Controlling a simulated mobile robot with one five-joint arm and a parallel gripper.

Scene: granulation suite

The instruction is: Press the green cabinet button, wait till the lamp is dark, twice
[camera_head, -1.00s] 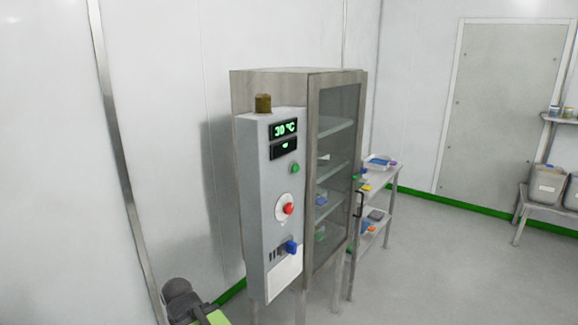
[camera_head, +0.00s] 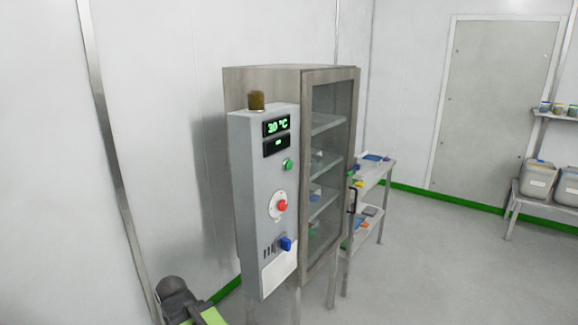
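The steel cabinet (camera_head: 333,72) stands in the middle of the view with its glass door shut. A grey control panel (camera_head: 245,190) is fixed to its front left. The green button (camera_head: 288,165) sits on the panel below two small displays. The upper display (camera_head: 277,126) reads 30 °C in green; the lower display (camera_head: 277,145) shows a short green mark. The lamp (camera_head: 257,100) on top of the panel is dull brownish and looks unlit. Part of my arm (camera_head: 180,300) shows at the lower left, well apart from the panel. My gripper cannot be made out.
A red button (camera_head: 282,205) and a blue switch (camera_head: 286,243) are lower on the panel. A steel shelf cart (camera_head: 375,180) with small items stands behind the cabinet. Bins (camera_head: 538,180) stand on a bench at the far right. The floor (camera_head: 430,270) at right is clear.

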